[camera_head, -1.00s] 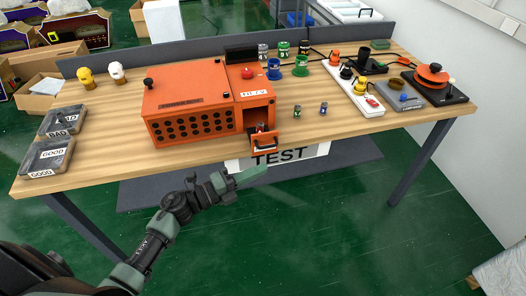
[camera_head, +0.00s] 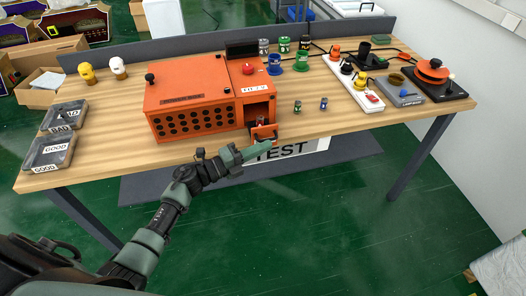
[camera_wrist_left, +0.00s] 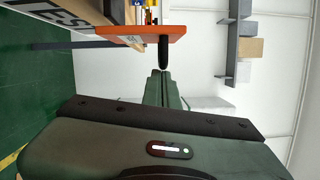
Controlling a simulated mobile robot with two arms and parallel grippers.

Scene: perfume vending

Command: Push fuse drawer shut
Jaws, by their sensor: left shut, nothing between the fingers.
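The fuse drawer (camera_head: 264,132) sticks out of the right front of the orange box (camera_head: 190,95), with a small part inside it. In the left wrist view its orange front (camera_wrist_left: 125,34) with a black handle (camera_wrist_left: 164,50) shows just ahead of the fingers. My left gripper (camera_head: 262,147) is shut and empty, its fingertips close to the drawer front from below. I cannot tell for sure whether they touch it. My right gripper is not in view.
Two trays marked BAD (camera_head: 64,117) and GOOD (camera_head: 49,152) lie at the table's left end. A white power strip (camera_head: 353,84) and a hotplate-like device (camera_head: 434,78) are farther right.

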